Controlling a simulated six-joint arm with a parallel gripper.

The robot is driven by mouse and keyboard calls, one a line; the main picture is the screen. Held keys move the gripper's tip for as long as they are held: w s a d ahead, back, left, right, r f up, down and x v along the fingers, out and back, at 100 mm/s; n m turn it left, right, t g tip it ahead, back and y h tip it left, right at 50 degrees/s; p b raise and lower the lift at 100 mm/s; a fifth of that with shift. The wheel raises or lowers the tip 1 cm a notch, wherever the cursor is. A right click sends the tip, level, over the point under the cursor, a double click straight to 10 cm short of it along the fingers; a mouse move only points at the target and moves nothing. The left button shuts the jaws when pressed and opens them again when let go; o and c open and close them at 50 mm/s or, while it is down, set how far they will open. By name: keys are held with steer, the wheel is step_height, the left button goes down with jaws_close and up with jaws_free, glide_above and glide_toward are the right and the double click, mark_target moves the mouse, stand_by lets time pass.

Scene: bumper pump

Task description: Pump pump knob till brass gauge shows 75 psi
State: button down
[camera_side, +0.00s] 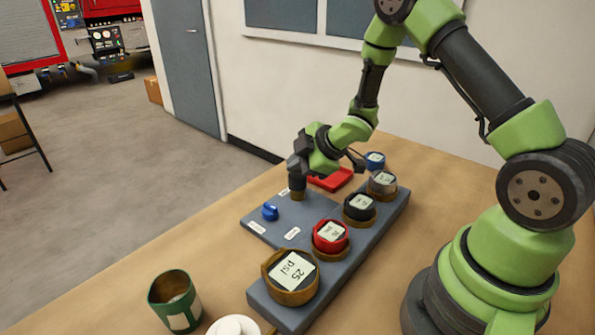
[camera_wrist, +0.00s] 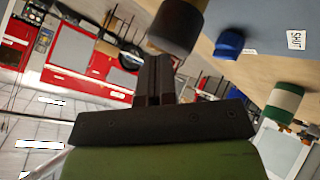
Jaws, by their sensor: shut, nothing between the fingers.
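The brass gauge (camera_side: 290,277) sits at the near end of the grey panel. Its white face, turned upside down in the side view, appears to read 25 psi. The pump knob (camera_side: 297,188) is a dark upright cylinder on a brass-coloured base toward the panel's far side. It also shows in the wrist view (camera_wrist: 177,25), just beyond my fingertips. My gripper (camera_side: 303,158) is at the knob's top, and its fingers (camera_wrist: 153,62) are shut with nothing between them. I cannot tell whether they touch the knob.
A blue knob (camera_side: 270,212) stands on the panel near white labels; one reads SHUT. Red (camera_side: 330,237), black (camera_side: 360,207), grey (camera_side: 383,182) and blue (camera_side: 375,160) gauges line the right. A red tray (camera_side: 332,180) lies behind. A green cup (camera_side: 174,303) stands front left.

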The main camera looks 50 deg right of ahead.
mark_target(297, 176)
steer(key=shift+f, duration=0.5)
steer(key=shift+r, duration=0.1)
stand_by(0.4)
steer(key=shift+r, duration=1.35)
steer(key=shift+r, duration=2.55)
